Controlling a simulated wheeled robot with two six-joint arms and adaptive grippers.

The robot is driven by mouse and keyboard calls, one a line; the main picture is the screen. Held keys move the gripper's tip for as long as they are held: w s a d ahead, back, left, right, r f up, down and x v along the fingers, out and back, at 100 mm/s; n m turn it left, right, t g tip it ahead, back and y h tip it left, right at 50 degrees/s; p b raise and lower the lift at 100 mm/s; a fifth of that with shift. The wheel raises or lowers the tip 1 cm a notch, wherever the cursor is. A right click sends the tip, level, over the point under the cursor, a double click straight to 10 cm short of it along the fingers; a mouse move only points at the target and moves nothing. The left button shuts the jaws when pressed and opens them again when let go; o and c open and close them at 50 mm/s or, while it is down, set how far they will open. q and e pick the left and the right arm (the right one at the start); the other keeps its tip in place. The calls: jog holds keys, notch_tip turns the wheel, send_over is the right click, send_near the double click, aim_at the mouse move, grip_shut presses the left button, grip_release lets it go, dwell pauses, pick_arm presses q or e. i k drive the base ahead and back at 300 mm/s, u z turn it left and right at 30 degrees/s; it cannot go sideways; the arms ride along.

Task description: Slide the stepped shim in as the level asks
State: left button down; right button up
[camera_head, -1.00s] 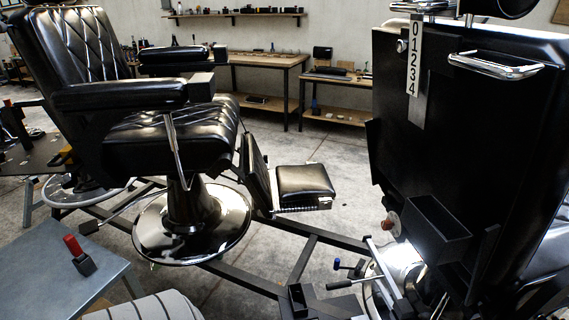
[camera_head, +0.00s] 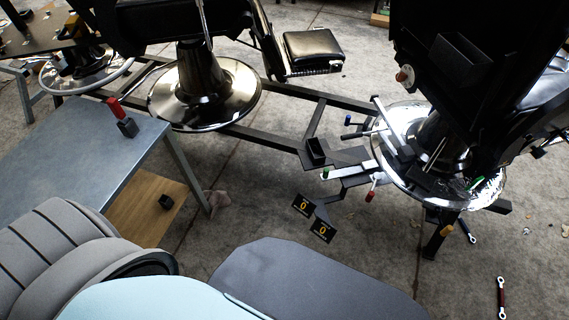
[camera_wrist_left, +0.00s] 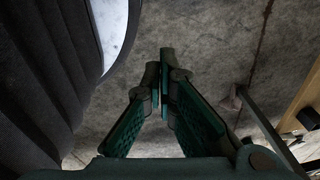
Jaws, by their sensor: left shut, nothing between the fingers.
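I cannot tell for sure which part is the stepped shim. A dark block with a red upright handle (camera_head: 121,118) stands on the grey table at left. A dark open-topped box (camera_head: 316,151) sits on the floor frame, beside a pale bar with a green knob (camera_head: 346,171) by the right chair's round base. Two black plates with a yellow 0 (camera_head: 322,231) stand in front of it. My left gripper (camera_wrist_left: 165,75) shows in the left wrist view, shut and empty above bare concrete floor. It is not seen in the head view, and my right gripper is in no view.
The chrome chair base (camera_head: 205,95) and dark floor frame (camera_head: 265,140) fill the middle. A red-and-silver rod (camera_head: 501,297) lies on the floor at right.

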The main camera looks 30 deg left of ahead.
aim_at(326, 175)
jog(key=u, duration=0.7)
jog(key=i, duration=0.45)
